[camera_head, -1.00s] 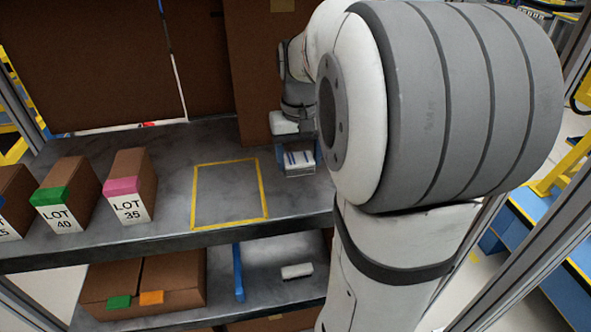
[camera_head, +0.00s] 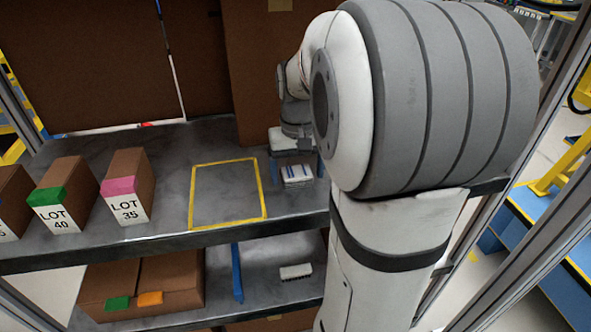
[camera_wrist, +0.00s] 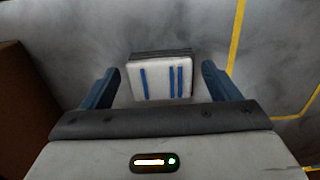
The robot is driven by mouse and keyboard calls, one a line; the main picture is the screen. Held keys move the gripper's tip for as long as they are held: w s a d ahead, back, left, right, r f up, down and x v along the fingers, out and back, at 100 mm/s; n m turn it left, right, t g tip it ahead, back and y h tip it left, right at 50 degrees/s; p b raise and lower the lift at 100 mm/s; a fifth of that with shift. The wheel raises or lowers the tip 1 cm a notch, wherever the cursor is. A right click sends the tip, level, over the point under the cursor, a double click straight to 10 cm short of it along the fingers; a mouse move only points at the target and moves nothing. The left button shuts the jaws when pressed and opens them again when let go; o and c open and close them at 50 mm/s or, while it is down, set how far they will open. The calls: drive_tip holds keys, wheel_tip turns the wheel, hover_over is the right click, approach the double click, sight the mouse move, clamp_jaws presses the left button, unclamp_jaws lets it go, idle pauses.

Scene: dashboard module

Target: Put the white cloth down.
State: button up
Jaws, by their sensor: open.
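The white cloth (camera_wrist: 158,80), a folded block with blue stripes and a dark far side, appears between my finger pads in the wrist view. In the head view, the cloth (camera_head: 297,173) appears on the grey upper shelf, right of the yellow outlined square (camera_head: 228,194). My gripper (camera_wrist: 158,88) is open, its blue fingers on either side of the cloth with a gap on each side. In the head view, my gripper (camera_head: 295,166) is partly hidden behind my arm. How deep the fingers reach around the cloth is unclear.
Boxes labelled LOT 40 (camera_head: 63,195) and LOT 35 (camera_head: 128,187) stand left on the shelf (camera_head: 165,215). A tall brown panel (camera_head: 265,75) rises behind my gripper. The yellow square is empty. A lower shelf holds a brown carton (camera_head: 165,278) and a small white item (camera_head: 296,271).

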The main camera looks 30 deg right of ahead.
sight(297, 173)
drive_tip(key=shift+r, duration=0.1)
wheel_tip(297, 173, up, 12)
drive_tip(key=p, duration=0.1)
drive_tip(key=s+a+f+n+t, duration=0.2)
drive_tip(key=s+a+f+n, duration=0.1)
drive_tip(key=s+a+f, duration=0.8)
drive_tip(key=shift+s+a+f+t, duration=0.3)
drive_tip(key=shift+a+f, duration=0.4)
drive_tip(key=shift+a, duration=0.05)
